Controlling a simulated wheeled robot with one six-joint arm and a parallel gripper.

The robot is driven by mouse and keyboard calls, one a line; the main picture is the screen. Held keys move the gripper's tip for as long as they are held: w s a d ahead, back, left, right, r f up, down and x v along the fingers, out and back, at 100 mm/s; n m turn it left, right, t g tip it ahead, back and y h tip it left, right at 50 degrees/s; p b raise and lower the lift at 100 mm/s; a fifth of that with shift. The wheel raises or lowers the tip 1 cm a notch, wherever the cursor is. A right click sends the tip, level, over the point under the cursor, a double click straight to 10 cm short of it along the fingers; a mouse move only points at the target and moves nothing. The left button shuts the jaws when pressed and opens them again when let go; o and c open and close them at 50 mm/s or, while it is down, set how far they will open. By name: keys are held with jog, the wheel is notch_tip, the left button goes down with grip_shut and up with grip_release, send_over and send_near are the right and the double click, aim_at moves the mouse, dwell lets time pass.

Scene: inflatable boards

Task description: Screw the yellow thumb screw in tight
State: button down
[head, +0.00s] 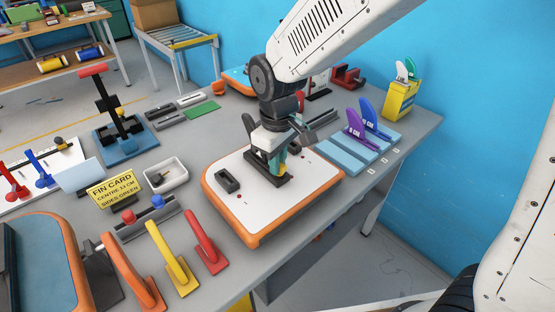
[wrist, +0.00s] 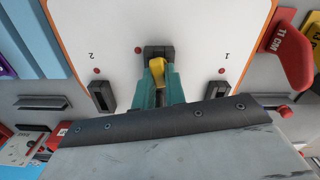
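The yellow thumb screw (wrist: 157,70) stands at the black centre fin box (wrist: 158,51) on the white board with an orange edge (wrist: 205,25). In the head view, a small bit of yellow at the screw (head: 283,169) shows low beside my gripper (head: 276,166). In the wrist view, my gripper's teal fingers (wrist: 160,82) lie on both sides of the screw and appear closed on it. The fingers and the box hide the screw's lower end, so its depth cannot be seen. The board (head: 318,178) lies flat on the bench.
Black side boxes (wrist: 102,95) sit on the board. Purple (head: 354,133) and blue (head: 373,119) fins stand at right. A white tray (head: 166,175) and fin card sign (head: 113,190) are left.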

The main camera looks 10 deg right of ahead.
jog(key=shift+m, duration=0.7)
jog(key=c, duration=1.4)
grip_release()
jog(key=shift+o, duration=0.2)
jog(key=shift+r, duration=0.1)
notch_tip(320, 180, up, 8)
jog(key=shift+f, duration=0.2)
jog(key=shift+s+d+f, duration=0.15)
jog(key=shift+s+d, duration=0.05)
jog(key=shift+s, duration=0.1)
jog(key=s+d+r+m, duration=0.3)
jog(key=s+d+m, duration=0.1)
jog(key=s+d, duration=0.5)
jog(key=s+d+r+m+t, duration=0.1)
jog(key=s+d+m, duration=0.3)
jog(key=s+d, duration=0.6)
jog(key=shift+s+d+r, duration=0.25)
jog(key=shift+d+r, duration=0.55)
jog(key=shift+r, duration=0.1)
